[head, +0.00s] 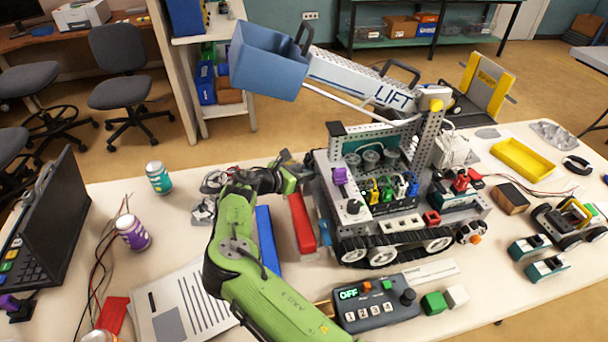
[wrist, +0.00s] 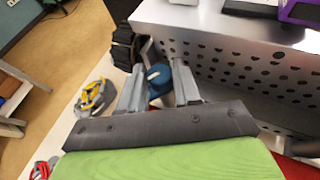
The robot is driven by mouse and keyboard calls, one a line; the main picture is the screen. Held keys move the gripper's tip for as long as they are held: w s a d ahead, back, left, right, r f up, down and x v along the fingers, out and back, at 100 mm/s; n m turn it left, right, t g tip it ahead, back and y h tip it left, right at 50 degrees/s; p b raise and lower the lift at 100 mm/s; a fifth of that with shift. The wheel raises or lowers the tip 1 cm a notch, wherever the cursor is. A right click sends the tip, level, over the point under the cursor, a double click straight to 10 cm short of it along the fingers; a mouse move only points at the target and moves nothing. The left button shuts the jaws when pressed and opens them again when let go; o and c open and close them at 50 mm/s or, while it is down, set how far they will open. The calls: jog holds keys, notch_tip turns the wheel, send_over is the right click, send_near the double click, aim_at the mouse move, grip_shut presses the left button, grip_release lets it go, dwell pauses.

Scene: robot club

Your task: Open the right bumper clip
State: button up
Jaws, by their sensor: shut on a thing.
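My gripper (wrist: 160,82) has its two fingers on either side of a small blue piece with a pale tip, which appears to be the right bumper clip (wrist: 158,76). It is shut on this piece, beside the perforated metal side of the tracked robot (wrist: 215,50). In the head view my gripper (head: 306,172) reaches the left end of the tracked robot (head: 380,220). The clip cannot be made out there. A red bar (head: 302,222) and a blue bar (head: 268,240) lie below my gripper.
The lift arm with a blue bucket (head: 265,62) rises above the tracked robot. A control box (head: 375,312) reading OFF stands in front. A laptop (head: 60,215), a purple can (head: 132,232) and a teal can (head: 158,178) are on the left.

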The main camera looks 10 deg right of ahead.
jog(key=shift+w+f+m+g+h+b, duration=0.15)
jog(key=shift+m+g+h+b, duration=0.25)
jog(key=shift+m+g+b, duration=0.5)
jog(key=shift+m+g+h+b, duration=0.3)
jog(key=shift+m+g+b, duration=0.25)
jog(key=shift+b, duration=0.35)
jog(key=o, duration=0.8)
jog(key=shift+c, duration=0.2)
jog(key=shift+r, duration=0.25)
